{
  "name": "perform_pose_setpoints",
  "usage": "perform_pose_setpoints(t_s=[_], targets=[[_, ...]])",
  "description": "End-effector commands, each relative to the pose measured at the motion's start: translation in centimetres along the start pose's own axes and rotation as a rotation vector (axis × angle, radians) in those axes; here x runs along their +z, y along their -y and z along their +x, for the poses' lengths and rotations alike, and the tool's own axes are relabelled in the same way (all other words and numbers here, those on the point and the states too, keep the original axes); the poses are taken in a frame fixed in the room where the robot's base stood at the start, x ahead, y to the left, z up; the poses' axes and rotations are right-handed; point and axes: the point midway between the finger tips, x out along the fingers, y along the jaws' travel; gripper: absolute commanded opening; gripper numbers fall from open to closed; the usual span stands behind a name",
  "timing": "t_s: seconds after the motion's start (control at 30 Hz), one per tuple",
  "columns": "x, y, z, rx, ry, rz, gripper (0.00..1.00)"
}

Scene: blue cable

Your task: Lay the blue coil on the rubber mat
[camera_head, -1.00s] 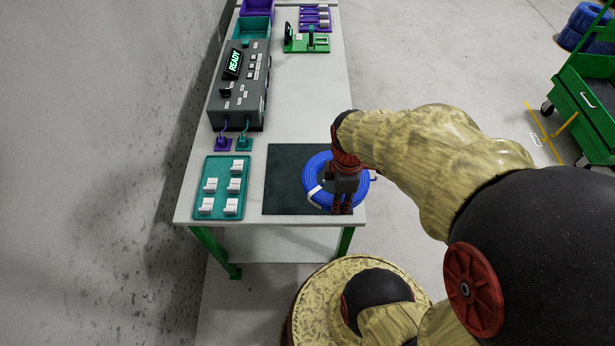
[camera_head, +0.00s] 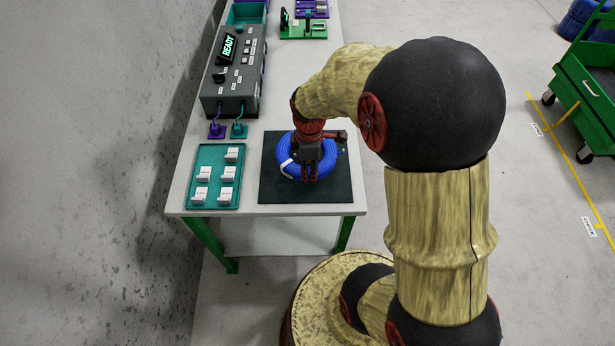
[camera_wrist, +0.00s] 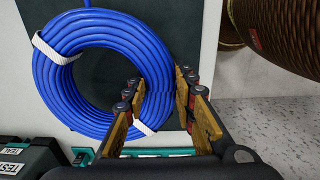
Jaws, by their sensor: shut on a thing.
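The blue coil (camera_head: 283,153) is a flat ring of cable with white ties. It is over the middle of the black rubber mat (camera_head: 272,192) on the table. My gripper (camera_head: 312,176) points down at the coil and is shut on its near side. In the wrist view, the coil (camera_wrist: 52,88) reaches between the fingers of my gripper (camera_wrist: 160,95), with a white tie near the grip. The dark mat (camera_wrist: 183,45) shows behind it and through its opening. I cannot tell whether the coil touches the mat. My gripper hides part of the ring.
A teal tray (camera_head: 234,188) with several white pieces lies left of the mat. A dark control box (camera_head: 232,90) with a READY display stands behind it, with purple and teal plugs in front. A green fixture (camera_head: 303,31) is farther back. A green cart (camera_head: 585,85) stands at right.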

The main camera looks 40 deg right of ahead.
Motion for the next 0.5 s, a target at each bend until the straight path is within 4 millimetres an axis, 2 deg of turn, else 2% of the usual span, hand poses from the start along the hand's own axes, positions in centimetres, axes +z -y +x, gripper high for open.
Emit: perform_pose_setpoints(t_s=[0.17, 0.33, 0.5], targets=[[-0.6, -0.8, 1.2, 0.002, 0.000, -0.001, 0.00], [-0.5, -0.7, 3.8, 0.001, 0.000, 0.000, 0.00], [-0.5, -0.7, 3.9, 0.003, -0.001, 0.000, 0.00]])
